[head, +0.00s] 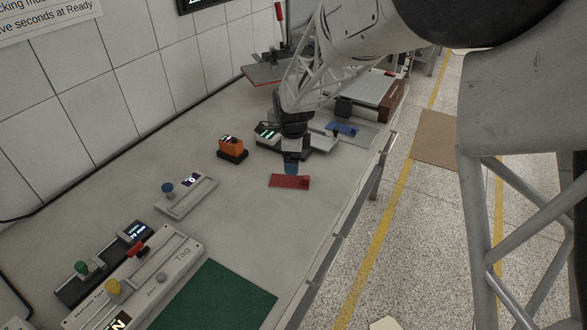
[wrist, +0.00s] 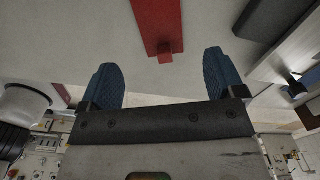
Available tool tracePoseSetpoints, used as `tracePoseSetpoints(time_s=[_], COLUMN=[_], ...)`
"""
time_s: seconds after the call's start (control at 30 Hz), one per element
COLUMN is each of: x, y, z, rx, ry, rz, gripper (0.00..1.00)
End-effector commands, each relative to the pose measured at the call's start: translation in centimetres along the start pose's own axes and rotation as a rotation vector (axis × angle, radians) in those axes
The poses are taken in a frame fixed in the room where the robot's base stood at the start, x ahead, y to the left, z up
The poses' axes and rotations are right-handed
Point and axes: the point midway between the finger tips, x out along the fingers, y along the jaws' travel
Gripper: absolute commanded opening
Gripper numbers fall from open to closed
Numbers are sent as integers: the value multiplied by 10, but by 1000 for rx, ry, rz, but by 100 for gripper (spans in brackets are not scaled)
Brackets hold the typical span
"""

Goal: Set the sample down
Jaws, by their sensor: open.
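A flat red strip (head: 289,182), which may be the sample, lies on the grey bench top in the head view. In the wrist view the red strip (wrist: 158,22) lies beyond the fingertips, with a small red tab at its near end. My gripper (head: 291,168) has blue fingertips just behind the strip in the head view. In the wrist view my gripper (wrist: 160,65) has its two blue fingers spread wide apart, with nothing held between them. I cannot tell the exact gap between the fingertips and the bench.
An orange device (head: 232,149) stands left of my gripper. A blue item (head: 342,129) lies on a grey plate to the right. A small box with a blue knob (head: 187,195), a grey panel with knobs (head: 140,280) and a green mat (head: 218,298) occupy the near bench.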

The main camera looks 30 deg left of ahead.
Motion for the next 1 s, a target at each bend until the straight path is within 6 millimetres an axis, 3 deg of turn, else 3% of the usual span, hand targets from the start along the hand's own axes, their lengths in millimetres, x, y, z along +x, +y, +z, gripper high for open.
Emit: tracePoseSetpoints(time_s=[0.2,0.4,1.0], x=[-31,-45,-48], y=[0,0,0], z=[0,0,0], rx=[0,0,0], ry=[-1,0,0], rz=[-1,-1,0], gripper=[88,88,88])
